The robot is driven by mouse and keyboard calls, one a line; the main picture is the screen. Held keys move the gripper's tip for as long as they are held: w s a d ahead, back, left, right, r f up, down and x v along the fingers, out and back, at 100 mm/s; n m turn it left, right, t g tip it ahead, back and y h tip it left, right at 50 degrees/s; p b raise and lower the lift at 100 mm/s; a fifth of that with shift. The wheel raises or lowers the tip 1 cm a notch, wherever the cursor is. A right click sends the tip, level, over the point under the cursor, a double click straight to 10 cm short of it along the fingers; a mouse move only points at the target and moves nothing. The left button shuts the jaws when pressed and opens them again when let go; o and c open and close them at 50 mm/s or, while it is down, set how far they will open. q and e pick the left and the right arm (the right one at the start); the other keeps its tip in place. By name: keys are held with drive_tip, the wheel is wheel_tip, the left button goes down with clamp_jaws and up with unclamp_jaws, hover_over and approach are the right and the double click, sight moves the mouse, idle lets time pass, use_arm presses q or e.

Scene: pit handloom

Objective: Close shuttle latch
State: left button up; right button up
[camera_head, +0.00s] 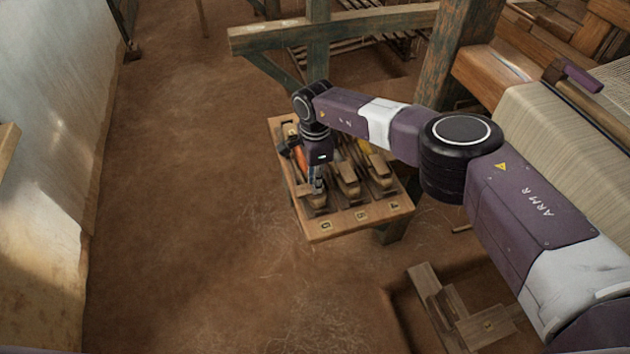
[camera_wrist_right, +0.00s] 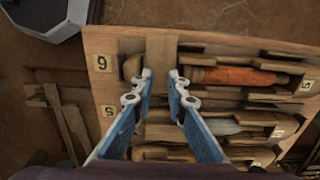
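The wooden shuttle rack (camera_head: 333,230) stands low, left of my right arm. It also shows in the wrist view (camera_wrist_right: 103,42). Its bays have number plates and wooden latch blocks at the near end. My right gripper (camera_head: 318,190) points down over the leftmost latch block (camera_head: 315,200). In the wrist view the two blue fingers (camera_wrist_right: 161,76) stand apart, one on each side of a wooden latch bar (camera_wrist_right: 161,55) beside plate 6. I cannot tell whether they touch it. An orange shuttle (camera_wrist_right: 240,76) lies in that bay. My left gripper is out of view.
Other latch blocks (camera_head: 347,173) sit close to the right of the gripper. A loom post (camera_head: 460,50) and warp sheet (camera_head: 560,150) stand right, near my arm. A pit with wooden treadles (camera_head: 450,300) lies at front right. The earthen floor (camera_head: 190,200) at left is clear.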

drive_tip(key=shift+f, duration=0.25)
clamp_jaws()
